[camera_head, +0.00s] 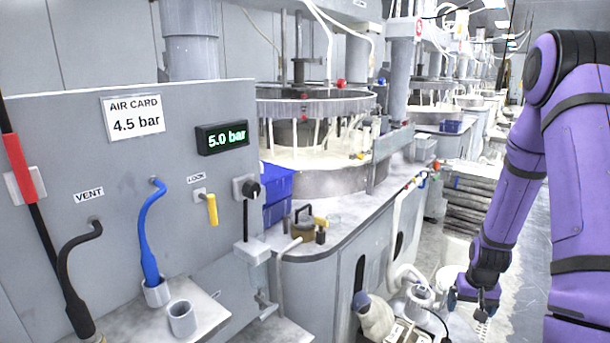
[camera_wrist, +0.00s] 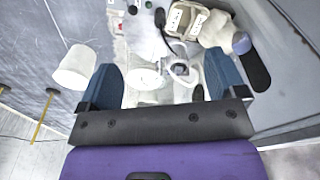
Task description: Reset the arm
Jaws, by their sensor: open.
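My purple arm hangs down at the right of the head view, bent at the elbow. My gripper (camera_head: 473,301) is at its lower end, pointing down over the floor to the right of the grey bench. In the wrist view the two blue fingers of my gripper (camera_wrist: 164,82) stand wide apart. Nothing is held between them. White items on the floor show beyond the gap, apart from the fingers.
A grey panel (camera_head: 75,135) at left carries an "AIR CARD 4.5 bar" label (camera_head: 133,118), a display (camera_head: 222,137) reading 5.0 bar, a blue hose (camera_head: 147,240) ending in a cup, and a yellow handle (camera_head: 212,209). A white bucket (camera_wrist: 74,68) stands left of my fingers.

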